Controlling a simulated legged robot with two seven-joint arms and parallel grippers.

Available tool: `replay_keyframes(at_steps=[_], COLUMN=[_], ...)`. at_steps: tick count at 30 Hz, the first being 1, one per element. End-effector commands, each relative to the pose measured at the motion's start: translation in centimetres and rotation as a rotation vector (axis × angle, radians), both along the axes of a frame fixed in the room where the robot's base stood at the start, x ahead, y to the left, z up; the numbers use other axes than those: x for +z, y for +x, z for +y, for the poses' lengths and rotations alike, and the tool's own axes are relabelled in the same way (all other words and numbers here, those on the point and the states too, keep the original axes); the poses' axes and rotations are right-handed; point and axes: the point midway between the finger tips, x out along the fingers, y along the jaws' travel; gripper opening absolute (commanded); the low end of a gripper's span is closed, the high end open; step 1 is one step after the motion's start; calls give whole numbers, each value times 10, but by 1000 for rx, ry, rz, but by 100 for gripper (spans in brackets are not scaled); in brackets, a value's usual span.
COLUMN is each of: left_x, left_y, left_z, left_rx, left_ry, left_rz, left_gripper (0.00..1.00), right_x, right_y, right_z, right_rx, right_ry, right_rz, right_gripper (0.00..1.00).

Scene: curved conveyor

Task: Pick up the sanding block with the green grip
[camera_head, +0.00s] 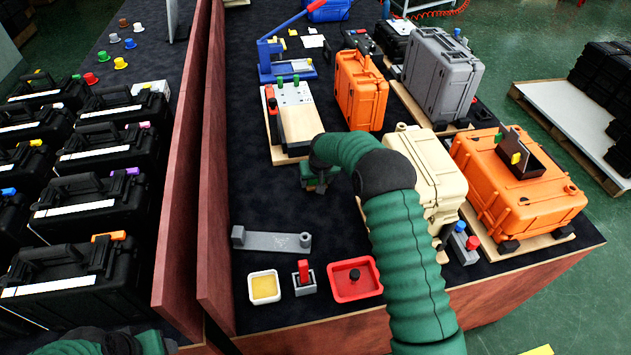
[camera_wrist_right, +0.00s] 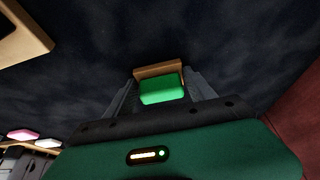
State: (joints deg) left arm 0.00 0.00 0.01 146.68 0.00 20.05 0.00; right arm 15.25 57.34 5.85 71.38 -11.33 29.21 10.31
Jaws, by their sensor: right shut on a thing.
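The sanding block with the green grip (camera_wrist_right: 162,90) shows in the right wrist view between the fingers of my right gripper (camera_wrist_right: 160,98). Its grip is bright green, and a tan-brown base (camera_wrist_right: 158,70) shows just beyond it. My right gripper is shut on the green grip, over the dark table surface. In the head view my right gripper (camera_head: 318,184) is at the middle of the table, and its own wrist and arm largely hide the block there. Only a piece of my left arm shows at the lower left edge; its gripper is out of view.
A wooden board with a white panel (camera_head: 294,95) lies just beyond the gripper. Orange (camera_head: 361,92) and beige (camera_head: 428,168) cases stand to the right. A grey bar (camera_head: 272,241), yellow dish (camera_head: 264,287) and red tray (camera_head: 354,279) lie nearer. A red-brown divider (camera_head: 213,180) runs along the left.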

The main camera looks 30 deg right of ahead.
Motion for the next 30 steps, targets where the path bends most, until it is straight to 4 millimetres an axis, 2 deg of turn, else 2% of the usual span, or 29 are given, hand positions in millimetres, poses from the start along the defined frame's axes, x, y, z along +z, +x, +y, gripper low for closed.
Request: replay_keyframes(at_steps=[1, 4, 13, 17, 20, 30], left_x=[0, 0, 0, 2, 3, 1], left_y=[0, 0, 0, 0, 0, 0], left_z=[0, 0, 0, 0, 0, 0], left_rx=[0, 0, 0, 0, 0, 0], left_ry=[0, 0, 0, 0, 0, 0], left_rz=[0, 0, 0, 0, 0, 0], left_gripper=[61, 61, 61, 61, 61, 61], right_x=[-1, 0, 4, 18, 37, 42], right_y=[0, 0, 0, 1, 1, -57], right_z=[1, 1, 1, 0, 0, 26], right_rx=[0, 0, 1, 0, -1, 2], right_ry=[1, 1, 1, 0, 0, 0], right_rz=[1, 2, 0, -3, -4, 1], right_gripper=[32, 19, 19, 19, 19, 19])
